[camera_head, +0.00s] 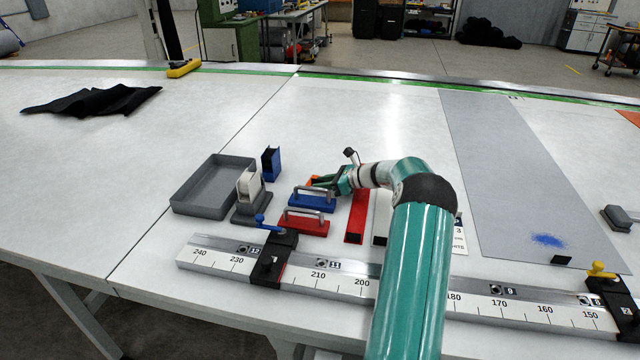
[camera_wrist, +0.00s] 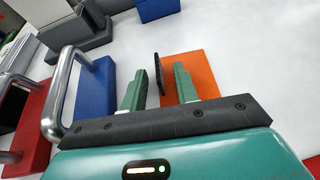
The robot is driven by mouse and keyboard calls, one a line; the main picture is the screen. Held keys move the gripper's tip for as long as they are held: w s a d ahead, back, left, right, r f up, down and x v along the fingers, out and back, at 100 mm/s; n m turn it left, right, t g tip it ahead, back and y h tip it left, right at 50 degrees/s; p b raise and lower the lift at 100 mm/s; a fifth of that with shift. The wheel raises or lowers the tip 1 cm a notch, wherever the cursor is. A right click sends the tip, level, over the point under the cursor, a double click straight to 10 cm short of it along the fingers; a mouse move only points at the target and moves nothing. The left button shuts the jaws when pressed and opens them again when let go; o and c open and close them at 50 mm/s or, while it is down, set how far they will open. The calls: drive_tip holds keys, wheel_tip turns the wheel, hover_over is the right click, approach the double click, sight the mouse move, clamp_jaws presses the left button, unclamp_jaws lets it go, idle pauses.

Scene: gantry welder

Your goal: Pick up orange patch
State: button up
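The orange patch (camera_wrist: 200,68) lies on the white table beyond my fingertips in the wrist view. In the head view only a small bit of orange (camera_head: 314,181) shows beside my gripper (camera_head: 328,182). My gripper also shows in the wrist view (camera_wrist: 160,86), with its two green fingers apart. A thin dark upright piece (camera_wrist: 160,74) stands at the patch's left edge, between the finger lines; I cannot tell whether it is part of the patch. The right finger overlaps the patch in the picture. Contact cannot be made out.
A blue block with a metal handle (camera_head: 312,203) and a red one (camera_head: 302,227) stand close to my gripper. A grey tray (camera_head: 185,200), a blue holder (camera_head: 271,163) and a red bar (camera_head: 357,217) are nearby. A ruler rail (camera_head: 340,280) runs along the front.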

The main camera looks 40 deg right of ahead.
clamp_jaws()
drive_tip(key=shift+r, duration=0.2)
drive_tip(key=shift+r, duration=0.6)
drive_tip(key=s+a+r, duration=0.6)
drive_tip(key=s+r, duration=0.5)
drive_tip(key=s, duration=0.1)
drive_tip(key=shift+s+a+r, duration=0.2)
drive_tip(key=shift+s+r, duration=0.05)
drive_tip(key=shift+s, duration=0.05)
drive_tip(key=shift+s, duration=0.1)
